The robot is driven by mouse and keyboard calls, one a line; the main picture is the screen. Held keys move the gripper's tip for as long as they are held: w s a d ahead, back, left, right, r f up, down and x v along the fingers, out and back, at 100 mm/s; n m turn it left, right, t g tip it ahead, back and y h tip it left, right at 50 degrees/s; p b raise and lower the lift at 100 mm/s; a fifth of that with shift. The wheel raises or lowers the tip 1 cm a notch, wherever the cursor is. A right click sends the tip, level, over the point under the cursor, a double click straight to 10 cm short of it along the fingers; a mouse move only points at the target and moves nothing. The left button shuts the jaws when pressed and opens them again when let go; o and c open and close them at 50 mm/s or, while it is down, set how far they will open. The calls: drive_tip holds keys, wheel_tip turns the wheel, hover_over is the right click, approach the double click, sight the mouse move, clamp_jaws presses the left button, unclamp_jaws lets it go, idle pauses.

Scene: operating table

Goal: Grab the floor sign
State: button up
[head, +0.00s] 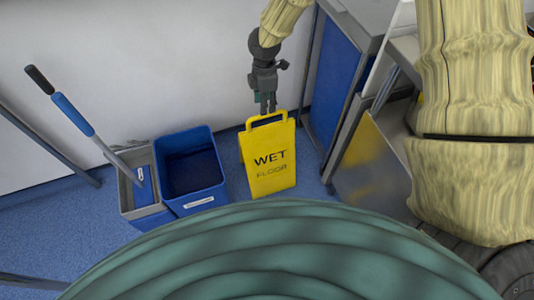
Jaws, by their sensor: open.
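The floor sign (270,172) is yellow with dark lettering that reads "WET FLOOR". It stands upright on the blue floor, with a handle opening at its top. My gripper (265,103) points down right at the top of the sign, above or just behind the handle. It is open. I cannot tell whether its fingertips touch the handle, and their lower ends are close to the handle's top bar.
A blue bucket (191,168) stands just left of the sign, beside a grey wringer bucket (142,205) with a blue-handled mop (75,115). A blue and grey cabinet (334,75) stands close on the right. A white wall (150,60) is behind.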

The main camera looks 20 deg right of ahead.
sight(267, 116)
wheel_tip(267, 116, down, 3)
drive_tip(key=shift+f, duration=0.1)
drive_tip(key=shift+w+d+f+b, duration=0.15)
drive_tip(key=shift+f+b, duration=0.15)
drive_tip(key=shift+f, duration=0.55)
drive_tip(key=shift+w+d+f+b, duration=0.15)
drive_tip(key=shift+f+b, duration=0.15)
drive_tip(key=shift+f, duration=0.55)
drive_tip(key=shift+w+d+f+b, duration=0.15)
drive_tip(key=shift+f+b, duration=0.15)
drive_tip(key=shift+f, duration=0.55)
drive_tip(key=shift+s, duration=0.1)
clamp_jaws()
